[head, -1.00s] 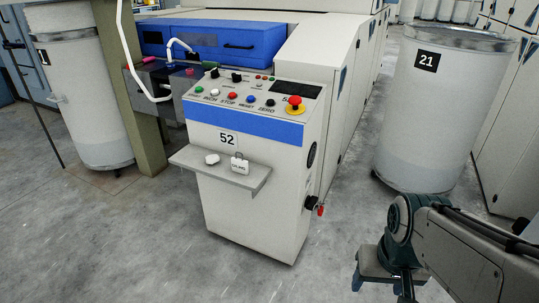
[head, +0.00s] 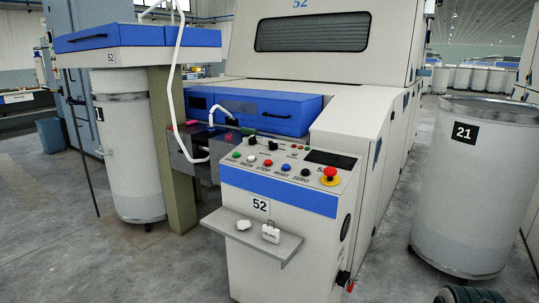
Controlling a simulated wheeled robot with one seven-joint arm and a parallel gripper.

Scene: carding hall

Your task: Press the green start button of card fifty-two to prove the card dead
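Card 52's control console (head: 282,272) stands in the middle of the head view, a white cabinet with a blue band and a "52" plate. The green start button (head: 236,155) is at the left end of the row on its sloped top. White, red, blue and black buttons follow to its right. A red emergency stop (head: 329,175) on a yellow base sits at the right, below a dark display (head: 330,159). Nothing covers the green button. My gripper is out of view; only a dark piece of my arm shows at the bottom right corner, well away from the console.
A shelf (head: 283,251) juts from the console front, holding a small white object (head: 243,225) and a white padlock-shaped tag (head: 270,232). A black switch with a red handle (head: 350,286) sticks out low on the right side. Can 21 (head: 462,205) stands right; floor is clear left.

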